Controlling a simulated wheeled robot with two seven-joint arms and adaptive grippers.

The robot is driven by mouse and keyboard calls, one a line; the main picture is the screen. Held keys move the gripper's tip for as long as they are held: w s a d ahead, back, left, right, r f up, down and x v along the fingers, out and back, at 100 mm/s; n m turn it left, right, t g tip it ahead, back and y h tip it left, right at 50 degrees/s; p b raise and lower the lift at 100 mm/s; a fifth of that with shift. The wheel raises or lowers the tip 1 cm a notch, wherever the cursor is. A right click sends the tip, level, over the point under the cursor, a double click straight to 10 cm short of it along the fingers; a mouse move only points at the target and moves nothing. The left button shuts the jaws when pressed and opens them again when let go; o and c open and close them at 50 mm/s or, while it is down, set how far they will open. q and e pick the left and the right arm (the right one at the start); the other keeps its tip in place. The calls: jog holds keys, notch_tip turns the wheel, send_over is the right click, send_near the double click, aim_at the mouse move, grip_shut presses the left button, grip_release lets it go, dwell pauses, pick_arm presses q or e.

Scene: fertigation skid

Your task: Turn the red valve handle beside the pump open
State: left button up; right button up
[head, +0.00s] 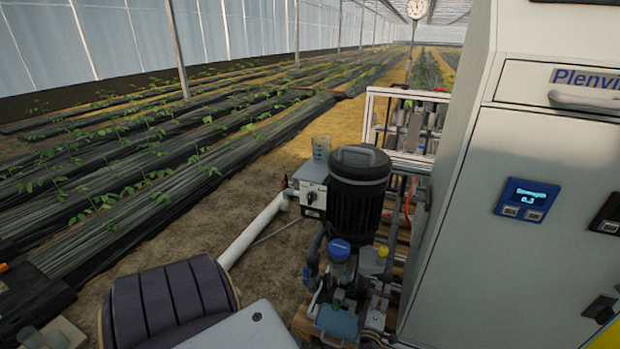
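The pump (357,205) stands upright left of the large grey cabinet, with a black ribbed motor on top and blue-grey fittings below. A small red part (379,288), possibly the red valve handle, shows low on the right side of the pump among pipes. It is too small to tell its angle or whether the valve is open. An orange-red curved piece (409,195), perhaps a hose, shows higher up behind the motor. Neither of my grippers shows in the head view.
The grey cabinet (490,220) with a blue display (527,200) fills the right side. A grey switch box (312,190) and a white pipe (252,231) lie left of the motor. A dark padded seat (170,300) is at the lower left. Bare soil lies between.

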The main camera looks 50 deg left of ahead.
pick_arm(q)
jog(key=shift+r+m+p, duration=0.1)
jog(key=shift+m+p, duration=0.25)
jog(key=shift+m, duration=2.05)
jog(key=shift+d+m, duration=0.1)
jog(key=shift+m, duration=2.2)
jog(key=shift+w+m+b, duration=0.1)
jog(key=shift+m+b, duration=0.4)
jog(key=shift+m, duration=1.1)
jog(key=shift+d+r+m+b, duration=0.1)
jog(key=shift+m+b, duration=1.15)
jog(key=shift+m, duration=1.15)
